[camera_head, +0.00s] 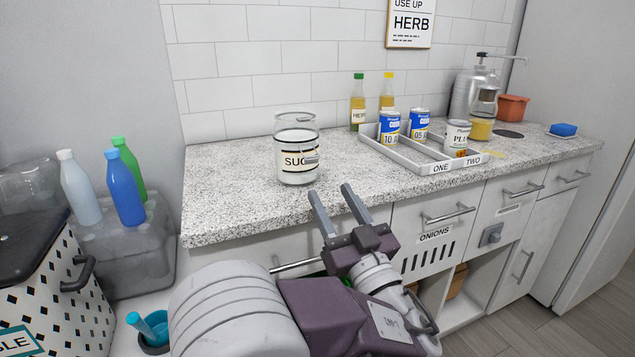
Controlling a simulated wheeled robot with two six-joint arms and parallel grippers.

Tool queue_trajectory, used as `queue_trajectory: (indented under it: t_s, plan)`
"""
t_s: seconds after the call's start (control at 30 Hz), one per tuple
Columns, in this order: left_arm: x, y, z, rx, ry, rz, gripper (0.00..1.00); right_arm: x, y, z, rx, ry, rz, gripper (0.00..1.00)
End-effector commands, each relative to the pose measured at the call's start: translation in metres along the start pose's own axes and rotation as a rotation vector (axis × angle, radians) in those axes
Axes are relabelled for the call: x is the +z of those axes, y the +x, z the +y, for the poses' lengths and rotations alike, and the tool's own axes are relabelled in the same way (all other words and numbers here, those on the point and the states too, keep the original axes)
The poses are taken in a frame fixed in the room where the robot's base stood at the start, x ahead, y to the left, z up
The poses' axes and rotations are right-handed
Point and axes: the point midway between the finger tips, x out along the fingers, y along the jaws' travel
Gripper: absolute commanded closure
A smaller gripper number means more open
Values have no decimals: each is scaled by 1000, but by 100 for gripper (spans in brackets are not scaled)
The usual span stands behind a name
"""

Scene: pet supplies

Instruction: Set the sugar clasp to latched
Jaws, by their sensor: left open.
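A glass jar labelled SUGAR (297,155) stands upright on the speckled counter, left of the tray, and holds white contents. A small metal clasp (311,158) shows on the jar's right front side, beside the label. It is too small to tell whether it is latched. My left gripper (334,208) is open and empty, its two fingers pointing up toward the counter's front edge. It is below and a little right of the jar, apart from it. My right gripper is not in view.
A divided tray (410,155) marked ONE and TWO holds cans right of the jar. Two bottles (358,103) stand behind it. A metal dispenser (472,95) stands farther right. Drawer handles (448,214) stick out below the counter. The counter around the jar is clear.

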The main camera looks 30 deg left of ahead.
Motion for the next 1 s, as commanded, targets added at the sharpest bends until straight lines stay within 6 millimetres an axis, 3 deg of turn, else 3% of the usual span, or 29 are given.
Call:
queue_trajectory:
  t_s: [0.4,0.57,0.8,1.0]
  plan:
    - [-1,75,-2,-7,3,0,51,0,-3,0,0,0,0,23]
    - [0,89,-1,-3,3,0,51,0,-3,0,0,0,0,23]
    - [0,90,-1,-2,2,-1,51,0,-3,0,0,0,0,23]
    - [0,90,-1,-2,2,-1,100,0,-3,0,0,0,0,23]
